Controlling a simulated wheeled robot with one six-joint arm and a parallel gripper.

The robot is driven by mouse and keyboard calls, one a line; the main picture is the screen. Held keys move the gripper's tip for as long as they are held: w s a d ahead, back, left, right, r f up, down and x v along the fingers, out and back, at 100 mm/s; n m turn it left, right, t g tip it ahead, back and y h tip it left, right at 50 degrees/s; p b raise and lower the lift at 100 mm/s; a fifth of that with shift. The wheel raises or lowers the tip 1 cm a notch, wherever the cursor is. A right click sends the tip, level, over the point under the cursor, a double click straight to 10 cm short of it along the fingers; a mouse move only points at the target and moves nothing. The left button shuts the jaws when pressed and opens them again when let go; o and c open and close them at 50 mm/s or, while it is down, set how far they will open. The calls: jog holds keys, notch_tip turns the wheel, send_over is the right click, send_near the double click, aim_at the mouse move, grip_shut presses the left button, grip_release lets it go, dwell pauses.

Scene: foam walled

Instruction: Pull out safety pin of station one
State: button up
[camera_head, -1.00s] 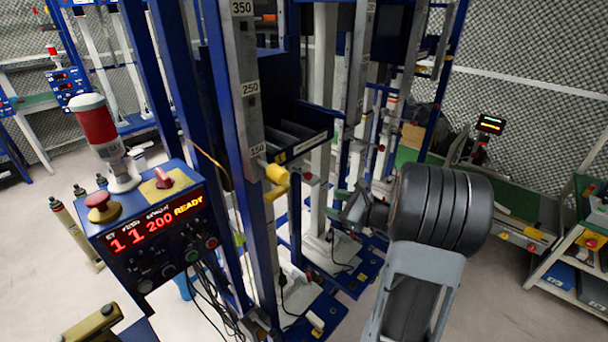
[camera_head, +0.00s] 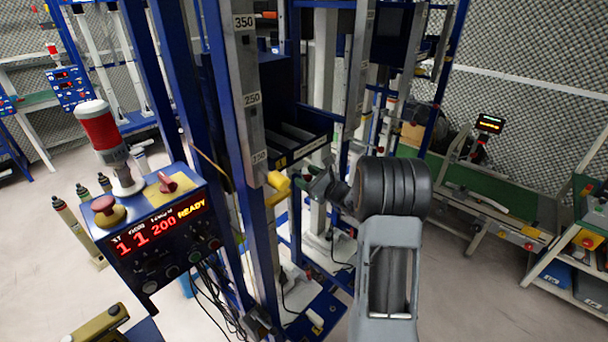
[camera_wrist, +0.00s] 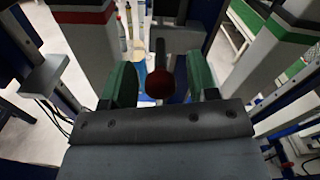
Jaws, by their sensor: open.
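In the wrist view, a dark red ball knob (camera_wrist: 160,84) on a dark stem sits between the two green finger pads of my open gripper (camera_wrist: 158,85). Gaps show on both sides of the knob, and the pads do not appear to press on it. The knob looks like the safety pin's end. In the head view, my gripper (camera_head: 312,184) is just right of the yellow piece (camera_head: 278,183) on the grey post (camera_head: 243,85), near the 150 mark. The knob is hard to make out there. Station one's control box (camera_head: 155,235) reads "1 1 200 READY".
A red and white lamp (camera_head: 103,135) stands on the control box. A dark blue tray (camera_head: 300,150) sits just above and behind my gripper. Other blue-framed posts stand close behind. A green conveyor (camera_head: 510,190) is at the right, with open floor before it.

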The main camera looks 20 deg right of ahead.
jog(key=shift+w+a, duration=0.25)
jog(key=shift+w, duration=0.3)
grip_shut()
